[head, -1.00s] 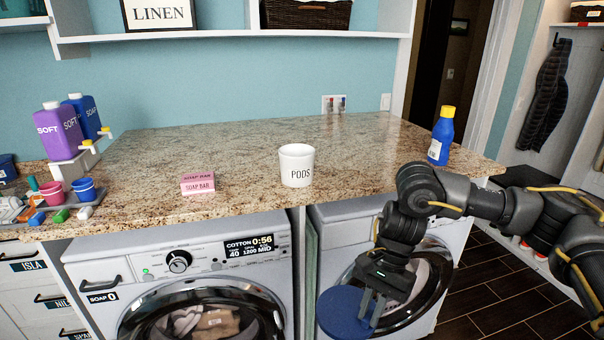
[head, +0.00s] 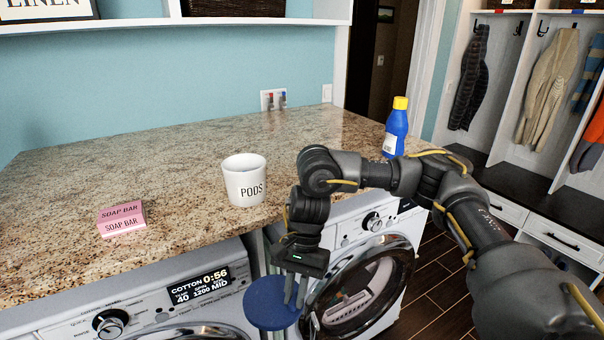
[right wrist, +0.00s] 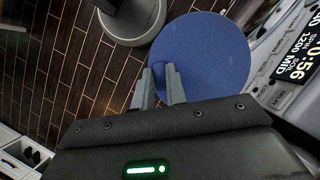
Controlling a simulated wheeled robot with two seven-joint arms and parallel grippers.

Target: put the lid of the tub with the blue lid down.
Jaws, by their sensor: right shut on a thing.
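The white tub (head: 245,184) marked PODS stands upright and open on the granite counter, near its front edge. The round blue lid (head: 268,314) is in my right gripper (head: 295,302), in front of the washers and below the counter top. In the right wrist view the lid (right wrist: 215,55) shows as a wide blue disc, with the fingers (right wrist: 162,75) closed on a small part at its near edge. The lid is apart from the tub. My left gripper is in neither view.
A pink soap bar box (head: 122,219) lies left of the tub on the counter (head: 180,165). A blue bottle with a yellow cap (head: 395,130) stands at the counter's right end. The counter behind the tub is clear. Two washers stand below.

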